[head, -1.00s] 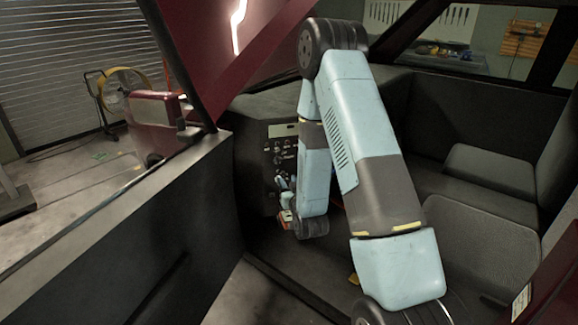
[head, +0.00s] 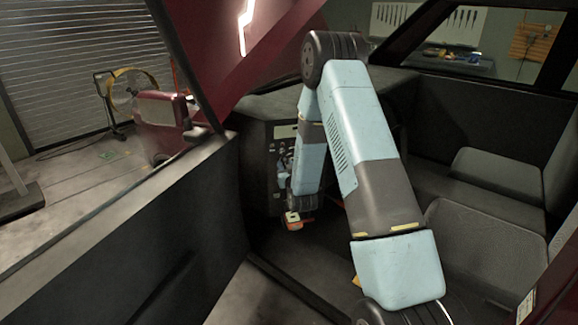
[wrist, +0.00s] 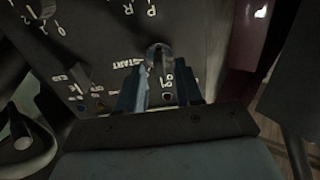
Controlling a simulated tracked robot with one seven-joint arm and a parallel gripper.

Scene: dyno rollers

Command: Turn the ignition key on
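The ignition key (wrist: 158,52) shows as a small grey metal piece on the dark switch panel, beside the printed word START, in the wrist view. My gripper (wrist: 160,76) reaches over the panel, its two blue-grey fingers on either side of the key. A dark gap shows between the fingers below it; whether they touch the key is unclear. In the head view my gripper (head: 284,160) is small, close in front of the dashboard panel (head: 284,130), and the key cannot be made out there.
In the head view the open cab side (head: 130,240) is on the left and grey seats (head: 480,250) are on the right.

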